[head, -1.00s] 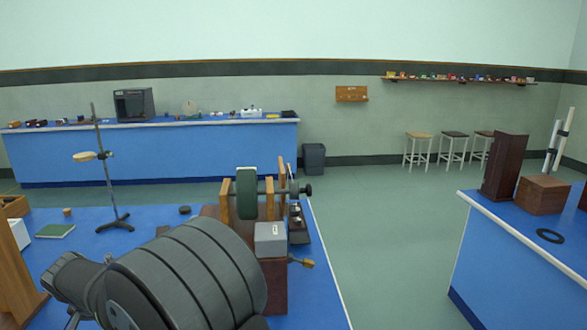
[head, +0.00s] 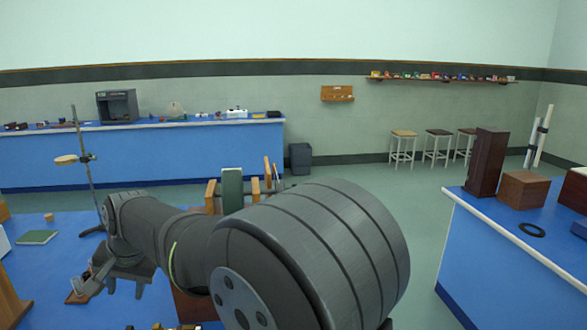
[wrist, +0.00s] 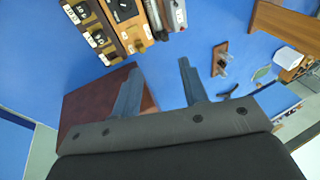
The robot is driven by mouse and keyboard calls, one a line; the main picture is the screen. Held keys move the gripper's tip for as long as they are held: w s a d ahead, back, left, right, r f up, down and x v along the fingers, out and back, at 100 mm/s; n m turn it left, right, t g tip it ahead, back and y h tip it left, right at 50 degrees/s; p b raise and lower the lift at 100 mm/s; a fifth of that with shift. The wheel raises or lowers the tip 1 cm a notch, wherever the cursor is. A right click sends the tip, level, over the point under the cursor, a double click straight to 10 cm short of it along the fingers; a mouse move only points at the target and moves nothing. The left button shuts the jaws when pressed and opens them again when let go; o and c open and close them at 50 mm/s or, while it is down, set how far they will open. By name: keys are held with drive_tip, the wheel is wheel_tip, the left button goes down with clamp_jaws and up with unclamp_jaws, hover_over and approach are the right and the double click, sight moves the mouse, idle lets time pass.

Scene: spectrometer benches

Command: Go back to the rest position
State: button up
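My gripper (head: 124,288) hangs over the blue bench top at the lower left of the head view, with my dark grey arm stretching from the lower middle to it. In the wrist view my gripper (wrist: 159,66) shows two grey-blue fingers spread apart with nothing between them. Blue bench surface lies beyond the fingertips. The gripper is open and empty.
Wooden boxes with dials (wrist: 100,38) and a dark reddish-brown block (wrist: 85,112) lie near the fingers. A retort stand (head: 84,165) rises behind my arm. The right bench (head: 475,250) bears a dark wooden block (head: 487,163) and a black ring (head: 531,230).

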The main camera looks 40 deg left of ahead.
drive_tip(key=shift+w+a+f, duration=0.1)
drive_tip(key=shift+a+f, duration=0.15)
drive_tip(key=shift+f, duration=0.4)
drive_tip(key=shift+o, duration=0.2)
drive_tip(key=o, duration=0.4)
drive_tip(key=shift+w+a+r, duration=0.15)
drive_tip(key=shift+w, duration=0.05)
drive_tip(key=shift+c, duration=0.2)
drive_tip(key=o, duration=0.7)
drive_tip(key=w+a, duration=0.1)
drive_tip(key=w+a+r, duration=0.1)
drive_tip(key=shift+w+r, duration=0.1)
drive_tip(key=shift+w, duration=0.2)
drive_tip(key=shift+o, duration=1.1)
drive_tip(key=shift+w+a, duration=0.1)
drive_tip(key=shift+w, duration=0.05)
drive_tip(key=x, duration=0.9)
drive_tip(key=shift+a+f, duration=0.25)
drive_tip(key=shift+f, duration=0.05)
drive_tip(key=shift+r, duration=0.1)
drive_tip(key=v, duration=0.9)
drive_tip(key=shift+d+r, duration=0.3)
drive_tip(key=shift+r, duration=0.05)
